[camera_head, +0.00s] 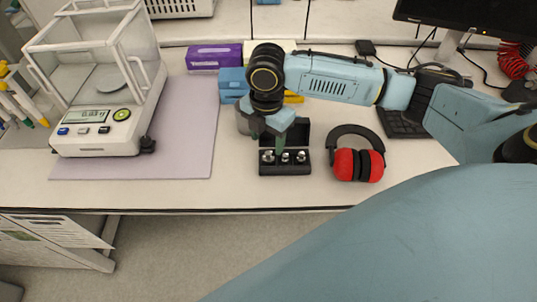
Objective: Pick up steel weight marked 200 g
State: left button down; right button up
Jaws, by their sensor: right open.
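An open black case (285,171) on the bench holds a row of small steel weights (285,157). Their markings are too small to read, so I cannot tell which one is marked 200 g. My right gripper (270,140) points down over the case, in front of its raised lid (300,133). It is open and I see nothing held in it. Its fingertips are close above the weights; I cannot tell whether they touch any. My left gripper is not in view.
Red ear defenders (358,165) lie right of the case. A balance (105,128) with a glass housing stands on a mat (185,150) at the left. Purple (214,57) and blue (233,82) boxes stand behind. The bench's front edge (230,210) is near the case.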

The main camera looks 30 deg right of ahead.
aim_at(269, 153)
notch_tip(269, 153, down, 5)
jog(key=shift+s+d+r+b, duration=0.1)
jog(key=shift+s+r+b, duration=0.05)
jog(key=shift+b, duration=0.15)
jog(key=c, duration=1.2)
